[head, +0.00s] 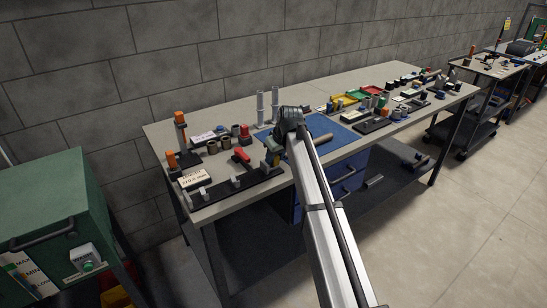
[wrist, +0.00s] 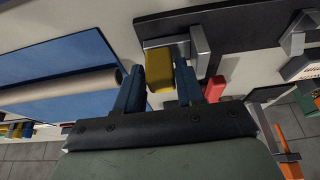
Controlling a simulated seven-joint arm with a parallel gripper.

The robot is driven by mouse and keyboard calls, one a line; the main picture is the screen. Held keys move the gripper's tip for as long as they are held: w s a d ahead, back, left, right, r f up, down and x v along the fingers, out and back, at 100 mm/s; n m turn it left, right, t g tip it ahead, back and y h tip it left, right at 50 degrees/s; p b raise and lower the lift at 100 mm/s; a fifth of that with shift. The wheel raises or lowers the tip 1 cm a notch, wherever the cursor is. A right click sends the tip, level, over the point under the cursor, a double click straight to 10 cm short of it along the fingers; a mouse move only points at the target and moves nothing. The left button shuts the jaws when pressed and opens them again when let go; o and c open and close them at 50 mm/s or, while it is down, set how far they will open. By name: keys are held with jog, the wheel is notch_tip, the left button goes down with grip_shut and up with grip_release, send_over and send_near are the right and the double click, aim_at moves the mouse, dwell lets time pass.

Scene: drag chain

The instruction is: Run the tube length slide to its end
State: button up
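A black fixture plate (head: 225,192) lies at the front left of the bench, with metal blocks and a red handle (head: 243,155) on or beside it. In the wrist view the plate (wrist: 240,27) runs along the top, and a yellow block (wrist: 158,70) sits at its left end against a metal block (wrist: 200,40). I cannot tell for sure that this yellow block is the slide. My gripper (wrist: 161,82) has one blue finger on each side of the yellow block. The gaps look very small; whether the fingers touch it is unclear. In the head view my arm partly hides this end.
A blue mat (wrist: 60,62) with a tan roll (wrist: 75,88) lies beside the gripper. Grey upright tubes (head: 260,107) stand behind. Orange-topped posts (head: 180,120) and small cups stand at the left; trays and parts fill the bench's right. A green cabinet (head: 50,215) stands at the left.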

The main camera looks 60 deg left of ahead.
jog(key=shift+o, duration=0.3)
jog(key=shift+w+r, duration=0.15)
jog(key=shift+w, duration=0.05)
jog(key=v, duration=1.3)
jog(key=shift+d+r, duration=0.2)
